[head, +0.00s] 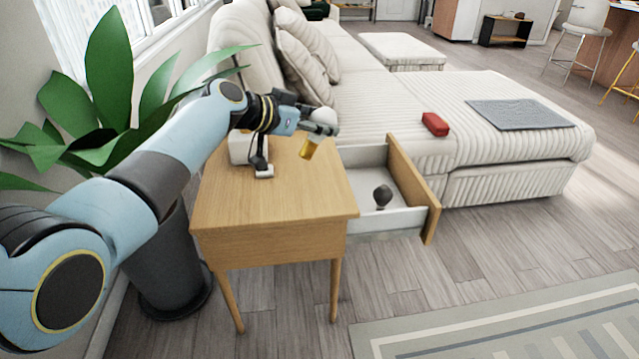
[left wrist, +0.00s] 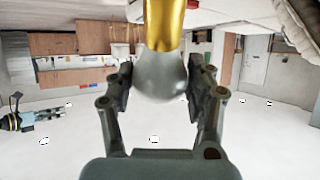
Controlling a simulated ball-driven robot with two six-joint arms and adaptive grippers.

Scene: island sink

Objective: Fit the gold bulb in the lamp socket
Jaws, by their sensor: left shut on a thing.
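My left gripper (head: 318,128) is shut on the gold bulb (head: 309,149), above the wooden side table. In the head view the bulb's gold end points down, tilted a little, and its pale glass is partly hidden by the fingers. In the left wrist view, which is upside down, the fingers (left wrist: 160,85) grip the grey glass on both sides and the gold part (left wrist: 166,22) extends to the top edge.
The side table (head: 270,215) has its drawer (head: 400,218) pulled out to the right, with a dark bulb (head: 382,195) inside. A white block (head: 240,146) stands behind my arm. A plant (head: 110,80) is at left and a sofa (head: 460,100) at right.

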